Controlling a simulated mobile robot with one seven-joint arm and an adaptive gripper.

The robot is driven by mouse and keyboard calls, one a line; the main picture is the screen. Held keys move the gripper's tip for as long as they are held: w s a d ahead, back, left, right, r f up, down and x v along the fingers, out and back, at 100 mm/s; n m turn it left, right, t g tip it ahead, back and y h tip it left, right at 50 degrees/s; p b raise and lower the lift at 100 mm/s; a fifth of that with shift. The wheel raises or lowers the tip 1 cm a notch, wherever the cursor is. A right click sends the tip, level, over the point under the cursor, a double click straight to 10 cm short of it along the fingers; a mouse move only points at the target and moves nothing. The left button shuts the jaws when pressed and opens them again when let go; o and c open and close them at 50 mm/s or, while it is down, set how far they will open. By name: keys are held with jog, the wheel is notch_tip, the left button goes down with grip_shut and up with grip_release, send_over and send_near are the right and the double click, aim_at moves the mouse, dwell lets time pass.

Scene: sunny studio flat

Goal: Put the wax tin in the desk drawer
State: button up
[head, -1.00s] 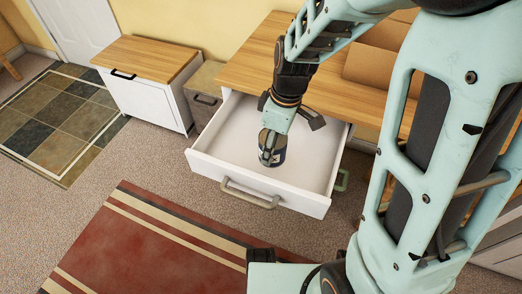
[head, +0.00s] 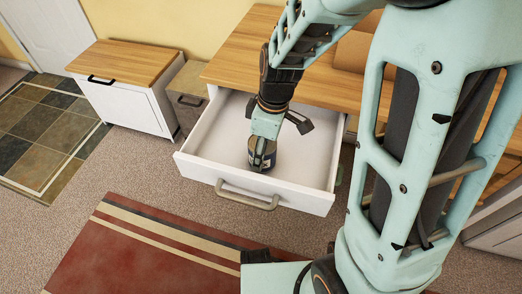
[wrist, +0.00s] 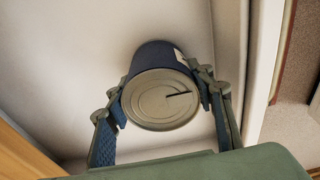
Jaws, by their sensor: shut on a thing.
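The wax tin (head: 262,158) is a dark blue cylinder with a pale label patch, inside the open desk drawer (head: 213,158). In the wrist view the tin (wrist: 160,100) shows its round grey-beige lid with a dark slot-like mark. My gripper (head: 264,145) reaches down into the drawer from above. In the wrist view its two fingers (wrist: 163,88) are on either side of the tin, shut on it. The tin is at or close above the drawer's floor; I cannot tell whether it touches. The white drawer is pulled well out and otherwise looks empty.
The wooden desk top (head: 235,72) lies behind the drawer. A white cabinet with a wooden top (head: 125,62) stands at left. The drawer's grey handle (head: 245,196) faces the striped red rug (head: 150,245). Free drawer floor surrounds the tin.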

jog(key=shift+f, duration=0.1)
jog(key=o, duration=1.6)
jog(key=r+p, duration=0.1)
jog(key=r, duration=0.3)
jog(key=d+r+p, duration=0.1)
jog(key=r, duration=0.3)
jog(key=r+p, duration=0.1)
jog(key=r, duration=0.3)
jog(key=shift+s+d+r+p, duration=0.15)
jog(key=shift+s+p, duration=0.1)
jog(key=shift+p, duration=0.15)
